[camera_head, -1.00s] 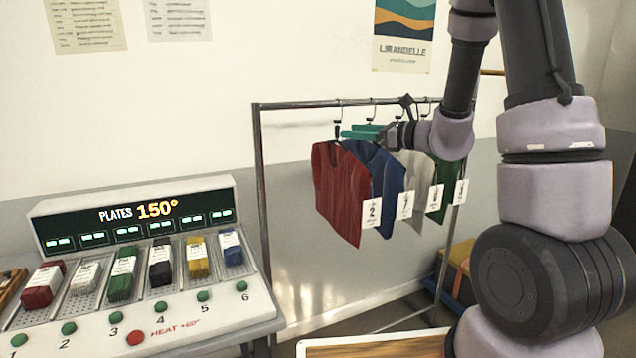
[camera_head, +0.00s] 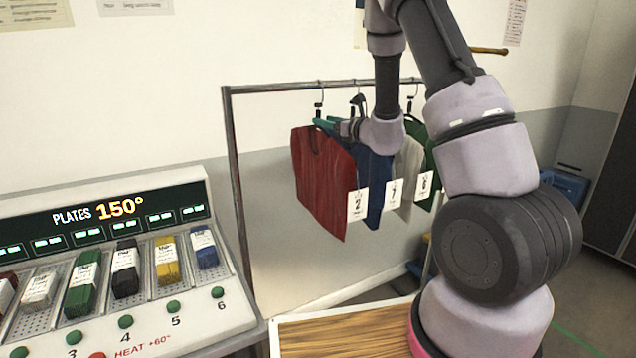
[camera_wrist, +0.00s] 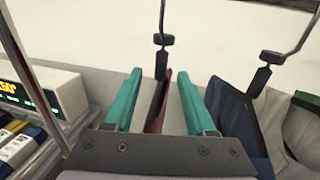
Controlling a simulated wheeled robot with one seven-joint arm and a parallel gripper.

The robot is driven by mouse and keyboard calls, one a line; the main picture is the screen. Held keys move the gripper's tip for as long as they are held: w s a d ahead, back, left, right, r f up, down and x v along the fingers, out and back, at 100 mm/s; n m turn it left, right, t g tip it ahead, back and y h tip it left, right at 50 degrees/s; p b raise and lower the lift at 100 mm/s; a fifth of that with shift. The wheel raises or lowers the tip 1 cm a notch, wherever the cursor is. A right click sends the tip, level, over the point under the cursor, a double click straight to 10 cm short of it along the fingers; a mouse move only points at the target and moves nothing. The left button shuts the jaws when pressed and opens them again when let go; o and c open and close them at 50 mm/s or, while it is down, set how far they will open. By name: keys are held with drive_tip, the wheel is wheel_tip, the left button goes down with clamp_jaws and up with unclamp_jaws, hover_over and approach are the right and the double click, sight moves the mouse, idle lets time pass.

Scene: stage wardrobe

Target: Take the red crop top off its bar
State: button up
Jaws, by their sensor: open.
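The red crop top (camera_head: 322,180) hangs from a hook at the left end of the metal bar (camera_head: 290,87), with a white tag marked 2. In the wrist view its hanger (camera_wrist: 163,60) and the edge of the red top (camera_wrist: 158,112) lie between the two teal fingers of my gripper (camera_wrist: 158,98). The fingers stand apart on either side of it. My gripper (camera_head: 328,124) is at the top's shoulder height in the head view, partly hidden by the garment and my wrist.
A blue garment (camera_head: 376,180) hangs close to the right of the red one, then a grey-white one (camera_head: 408,170) and a green one (camera_head: 428,150). A panel of numbered plates (camera_head: 120,270) stands at left. A wooden surface (camera_head: 345,335) is below.

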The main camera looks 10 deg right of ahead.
drive_tip(key=x, duration=0.4)
clamp_jaws()
idle(1.4)
